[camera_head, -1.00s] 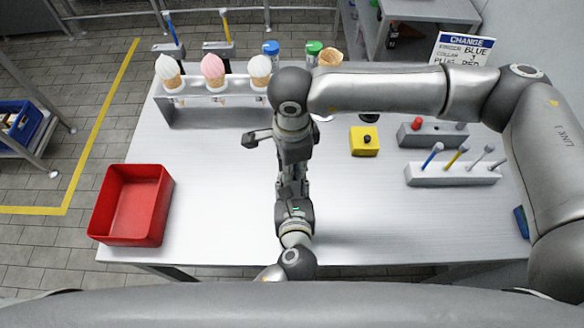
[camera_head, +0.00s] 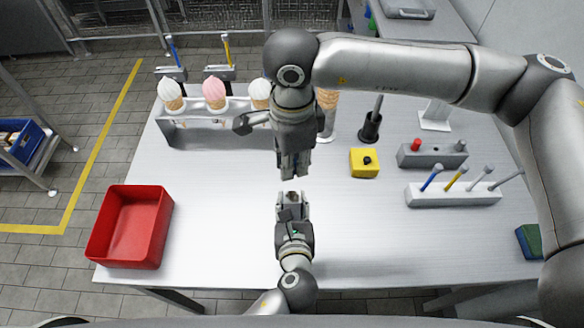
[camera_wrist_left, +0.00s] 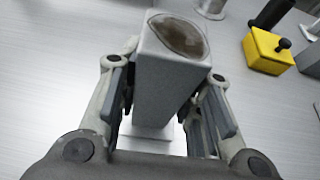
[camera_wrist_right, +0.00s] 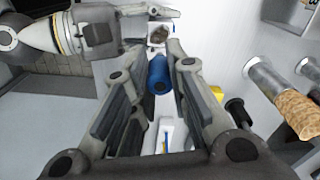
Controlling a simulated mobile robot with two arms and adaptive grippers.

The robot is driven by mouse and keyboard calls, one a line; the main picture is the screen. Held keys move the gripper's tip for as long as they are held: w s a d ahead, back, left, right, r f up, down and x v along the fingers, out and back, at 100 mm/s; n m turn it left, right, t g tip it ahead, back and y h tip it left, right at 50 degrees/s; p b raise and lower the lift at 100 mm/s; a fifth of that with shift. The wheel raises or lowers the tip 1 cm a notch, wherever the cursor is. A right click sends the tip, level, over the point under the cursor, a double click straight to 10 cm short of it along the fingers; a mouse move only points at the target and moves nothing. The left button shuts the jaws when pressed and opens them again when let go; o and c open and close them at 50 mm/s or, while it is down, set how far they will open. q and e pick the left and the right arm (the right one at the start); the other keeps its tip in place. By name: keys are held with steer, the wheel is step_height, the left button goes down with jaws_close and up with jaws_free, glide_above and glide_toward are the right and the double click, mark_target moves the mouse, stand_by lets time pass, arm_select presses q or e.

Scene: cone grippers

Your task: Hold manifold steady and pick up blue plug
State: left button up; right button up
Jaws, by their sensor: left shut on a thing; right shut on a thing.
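The manifold is a grey upright block with a brownish oval opening on top; it fills the middle of the left wrist view (camera_wrist_left: 165,85) and shows small in the head view. My left gripper (camera_head: 292,203) is shut around its sides. The blue plug (camera_wrist_right: 158,75) is a short blue cylinder in the right wrist view, between the fingertips of my right gripper (camera_head: 293,174). That gripper is shut on it. A gap separates the two grippers in the head view. The manifold's opening (camera_wrist_right: 157,37) shows beyond the plug in the right wrist view. The plug is hidden in the head view.
A red bin (camera_head: 132,230) stands at the table's left. A rack with ice cream cones (camera_head: 214,92) is at the back. A yellow block (camera_head: 364,163), a grey block with a red plug (camera_head: 432,156) and a white tool holder (camera_head: 452,195) stand to the right. The left-centre table is clear.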

arm_select(q)
steer(key=o, duration=1.3)
steer(key=shift+c, duration=0.2)
steer(key=shift+s, duration=0.1)
steer(key=v, duration=1.1)
steer(key=shift+s+r, duration=0.15)
steer(key=shift+s, duration=0.25)
